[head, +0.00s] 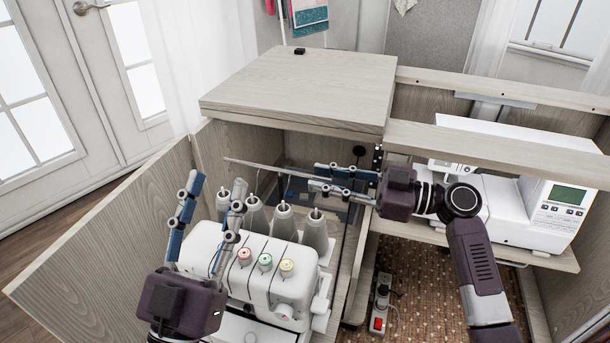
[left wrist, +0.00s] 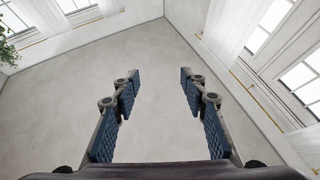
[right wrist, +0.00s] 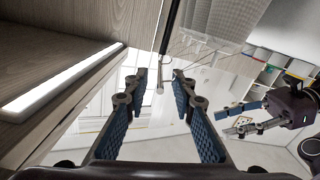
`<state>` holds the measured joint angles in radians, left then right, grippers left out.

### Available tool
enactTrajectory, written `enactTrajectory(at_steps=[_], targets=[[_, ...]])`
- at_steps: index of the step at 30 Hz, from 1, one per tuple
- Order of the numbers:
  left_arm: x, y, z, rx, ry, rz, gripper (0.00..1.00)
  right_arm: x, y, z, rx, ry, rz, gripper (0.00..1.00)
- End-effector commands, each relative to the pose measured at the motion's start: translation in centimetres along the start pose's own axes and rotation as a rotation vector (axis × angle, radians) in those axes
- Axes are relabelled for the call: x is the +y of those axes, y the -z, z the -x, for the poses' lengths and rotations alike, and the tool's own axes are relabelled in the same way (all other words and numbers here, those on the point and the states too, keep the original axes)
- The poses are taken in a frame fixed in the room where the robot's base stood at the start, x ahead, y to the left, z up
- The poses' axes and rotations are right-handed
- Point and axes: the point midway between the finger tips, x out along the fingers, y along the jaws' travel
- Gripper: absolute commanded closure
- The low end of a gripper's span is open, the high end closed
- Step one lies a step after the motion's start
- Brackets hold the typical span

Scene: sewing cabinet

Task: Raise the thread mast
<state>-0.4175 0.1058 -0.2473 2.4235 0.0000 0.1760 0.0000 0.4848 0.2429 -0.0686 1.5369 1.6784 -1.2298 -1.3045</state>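The white overlock machine (head: 258,268) stands in the open left bay of the cabinet, with several grey thread cones (head: 283,222) along its back. A thin grey rod (head: 262,166), which looks like the thread mast's bar, lies almost level above the cones. My right gripper (head: 315,178) points left at the rod's right part, fingers apart. In the right wrist view a thin rod (right wrist: 167,50) ends between the open fingertips; I cannot tell whether they touch it. My left gripper (head: 217,180) points up, open and empty, in front of the machine's left side.
The cabinet top (head: 305,88) overhangs the bay behind the rod, with a small black object (head: 299,51) on it. An open door panel (head: 110,235) bounds the left. A white sewing machine (head: 515,205) stands right. A power strip (head: 380,303) lies below on the carpet.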

Motion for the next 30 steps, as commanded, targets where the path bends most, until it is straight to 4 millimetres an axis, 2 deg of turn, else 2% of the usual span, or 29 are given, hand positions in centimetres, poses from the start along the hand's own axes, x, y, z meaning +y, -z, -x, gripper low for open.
enactTrajectory(at_steps=[3,7,17,24,30], targets=[[0.1,0.7,0.1,0.036,-0.002,0.002,0.6,0.0,0.0,-1.9,0.002,0.0,0.0,0.76],[0.1,1.4,0.1,0.064,-0.003,0.003,0.6,0.0,0.0,-3.1,0.0,0.0,0.0,0.76],[0.2,1.6,0.1,0.075,-0.003,0.003,0.6,0.0,0.0,-3.5,-0.001,-0.001,-0.001,0.76],[0.1,1.6,0.1,0.074,-0.003,0.003,0.6,0.0,0.0,-3.5,-0.001,-0.001,-0.001,1.0],[0.1,1.6,0.1,0.074,-0.003,0.003,0.6,0.0,0.0,-3.5,-0.001,-0.002,-0.001,1.0]])
